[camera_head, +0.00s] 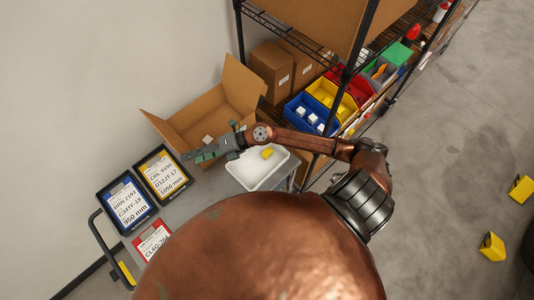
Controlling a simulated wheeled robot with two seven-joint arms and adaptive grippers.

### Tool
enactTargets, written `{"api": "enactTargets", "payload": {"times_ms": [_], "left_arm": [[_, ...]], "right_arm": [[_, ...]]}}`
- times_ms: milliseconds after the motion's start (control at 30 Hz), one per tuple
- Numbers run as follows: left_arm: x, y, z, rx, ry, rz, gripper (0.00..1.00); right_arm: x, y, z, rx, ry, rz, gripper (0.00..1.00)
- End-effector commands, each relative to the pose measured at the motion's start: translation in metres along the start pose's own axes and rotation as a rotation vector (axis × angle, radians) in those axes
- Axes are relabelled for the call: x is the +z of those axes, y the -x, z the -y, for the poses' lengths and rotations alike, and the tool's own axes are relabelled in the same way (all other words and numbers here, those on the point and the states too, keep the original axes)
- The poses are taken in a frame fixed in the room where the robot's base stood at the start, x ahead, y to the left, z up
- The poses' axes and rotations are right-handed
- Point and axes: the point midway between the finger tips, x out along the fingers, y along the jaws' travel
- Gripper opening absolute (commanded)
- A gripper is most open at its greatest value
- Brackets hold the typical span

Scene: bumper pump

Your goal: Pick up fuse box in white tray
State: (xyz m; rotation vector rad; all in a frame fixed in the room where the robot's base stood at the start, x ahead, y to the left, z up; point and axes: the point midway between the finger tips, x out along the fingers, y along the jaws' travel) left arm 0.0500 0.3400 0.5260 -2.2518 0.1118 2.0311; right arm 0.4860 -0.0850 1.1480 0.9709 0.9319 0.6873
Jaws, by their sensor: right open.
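The white tray (248,175) sits on the cart top, just below my right forearm in the picture. A small yellow block (267,152), which looks like the fuse box, lies inside the tray near its far edge. My right arm reaches in from the right and passes beyond the tray. My right gripper (197,156) is open and empty, left of the tray, in front of the open cardboard box. The yellow block is well apart from its fingers. My left gripper is not in view.
The open cardboard box (238,90) holds small white items (208,139). Label displays (162,174) stand at the cart's left. A wire shelf with blue (301,123) and yellow bins (330,93) is at the back right. Yellow blocks (492,247) lie on the floor at right.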

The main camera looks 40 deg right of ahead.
Motion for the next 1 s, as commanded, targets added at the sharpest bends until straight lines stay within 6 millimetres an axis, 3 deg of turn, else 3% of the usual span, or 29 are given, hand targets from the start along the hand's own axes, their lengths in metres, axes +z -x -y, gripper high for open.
{"api": "enactTargets", "payload": {"times_ms": [67,200,333,433,567,1000], "left_arm": [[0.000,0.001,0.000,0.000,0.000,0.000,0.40],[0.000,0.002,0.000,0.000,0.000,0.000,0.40],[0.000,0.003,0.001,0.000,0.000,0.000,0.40],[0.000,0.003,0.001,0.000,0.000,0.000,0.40],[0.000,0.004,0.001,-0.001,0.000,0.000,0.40],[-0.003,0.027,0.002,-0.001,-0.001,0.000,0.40]], "right_arm": [[-0.014,0.010,0.054,-0.191,0.123,-0.145,0.56],[-0.015,0.065,0.154,-0.556,0.264,-0.356,0.56],[0.006,0.134,0.217,-0.849,0.315,-0.471,0.56],[0.020,0.174,0.241,-0.995,0.324,-0.515,0.56],[0.029,0.201,0.254,-1.089,0.323,-0.539,0.56],[0.013,0.189,0.294,-1.103,0.319,-0.547,0.56]]}}
